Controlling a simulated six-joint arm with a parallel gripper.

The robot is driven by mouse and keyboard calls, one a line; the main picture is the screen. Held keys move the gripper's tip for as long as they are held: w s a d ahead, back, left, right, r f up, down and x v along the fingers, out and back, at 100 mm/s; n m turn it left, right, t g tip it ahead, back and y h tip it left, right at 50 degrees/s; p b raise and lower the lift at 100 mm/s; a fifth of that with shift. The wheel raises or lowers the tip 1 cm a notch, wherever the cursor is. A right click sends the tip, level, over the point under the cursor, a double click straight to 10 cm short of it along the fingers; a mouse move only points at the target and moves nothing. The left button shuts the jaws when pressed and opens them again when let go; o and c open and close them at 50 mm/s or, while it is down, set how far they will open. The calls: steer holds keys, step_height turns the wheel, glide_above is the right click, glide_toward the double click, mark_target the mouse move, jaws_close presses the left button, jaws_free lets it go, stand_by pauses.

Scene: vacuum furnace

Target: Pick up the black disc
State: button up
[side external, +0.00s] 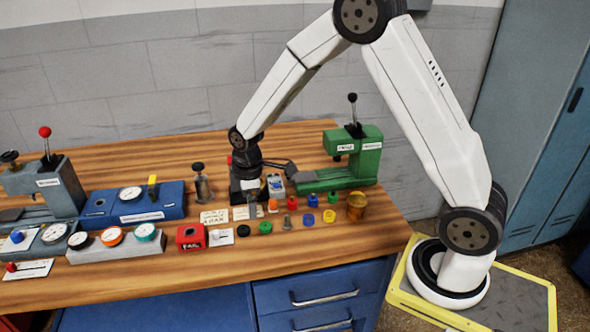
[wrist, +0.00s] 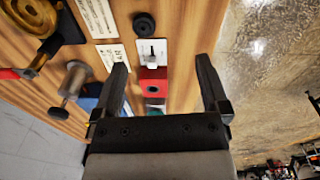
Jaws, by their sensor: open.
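The black disc (side external: 243,230) lies flat on the wooden bench, in the group of small coloured pieces near the front. In the wrist view the black disc (wrist: 144,24) is near the top, beyond the fingertips and a little left of the middle between them. My gripper (wrist: 162,62) is open, with its two dark fingers wide apart and nothing between them held. In the side view my gripper (side external: 252,203) hangs over the bench just behind the disc; its fingertips are hard to make out there.
A red box (side external: 191,237) and a white switch card (side external: 221,237) sit left of the disc. Small coloured rings and discs, including a green one (side external: 265,227), lie to its right. A green press (side external: 350,160) stands behind on the right. The bench's front strip is clear.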

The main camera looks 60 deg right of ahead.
mark_target(243, 228)
steer(key=w+f+n, duration=0.2)
steer(key=w, duration=0.1)
steer(key=w+f+n, duration=0.1)
steer(key=shift+w+d+f+n+g, duration=0.15)
steer(key=shift+d+f+n+g, duration=0.15)
steer(key=shift+f, duration=0.05)
steer(key=shift+f, duration=0.15)
steer(key=shift+f, duration=1.15)
steer(key=shift+f, duration=0.15)
steer(key=shift+f, duration=2.45)
jaws_close()
